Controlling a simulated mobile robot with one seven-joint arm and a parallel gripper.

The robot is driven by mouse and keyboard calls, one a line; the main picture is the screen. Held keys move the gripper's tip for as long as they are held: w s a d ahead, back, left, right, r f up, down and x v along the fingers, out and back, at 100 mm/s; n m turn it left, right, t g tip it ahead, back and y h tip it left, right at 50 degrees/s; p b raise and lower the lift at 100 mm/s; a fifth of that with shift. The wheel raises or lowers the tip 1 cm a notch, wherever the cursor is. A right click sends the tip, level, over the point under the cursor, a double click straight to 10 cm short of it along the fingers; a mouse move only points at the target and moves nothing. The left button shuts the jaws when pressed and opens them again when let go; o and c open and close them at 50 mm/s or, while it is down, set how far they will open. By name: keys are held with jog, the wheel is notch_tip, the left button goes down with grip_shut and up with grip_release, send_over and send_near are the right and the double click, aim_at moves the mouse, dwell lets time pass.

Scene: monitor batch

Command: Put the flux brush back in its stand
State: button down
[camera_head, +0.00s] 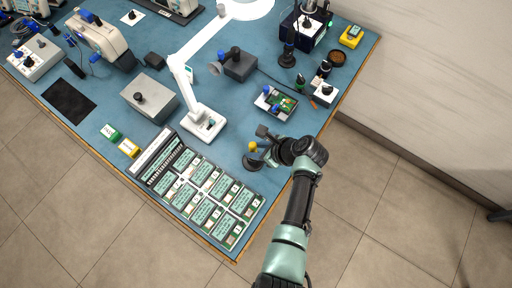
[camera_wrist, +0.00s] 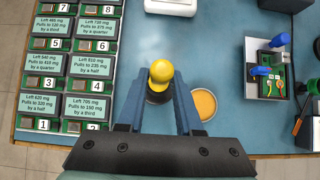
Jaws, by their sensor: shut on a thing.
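A slim upright item with a round yellow top (camera_wrist: 160,72) and a dark lower part is between the fingers of my gripper (camera_wrist: 160,92) in the wrist view. I take it to be the flux brush, but its bristles are hidden. My gripper is shut on it. In the head view the yellow top (camera_head: 253,146) is just left of my gripper (camera_head: 262,148), with a dark round base (camera_head: 253,162) below it near the numbered cards. I cannot tell whether that base is the stand, or whether the item touches it.
Numbered cards (camera_head: 207,191) lie left of my gripper. A round orange dish (camera_wrist: 204,104) is close to the right finger. The white lamp base (camera_head: 204,123) and a green circuit board in a holder (camera_head: 275,103) stand nearby. The table's right edge runs under my arm.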

jog(key=shift+f+b, duration=0.4)
jog(key=shift+f, duration=0.2)
jog(key=c, duration=0.5)
grip_release()
jog(key=shift+r, duration=0.1)
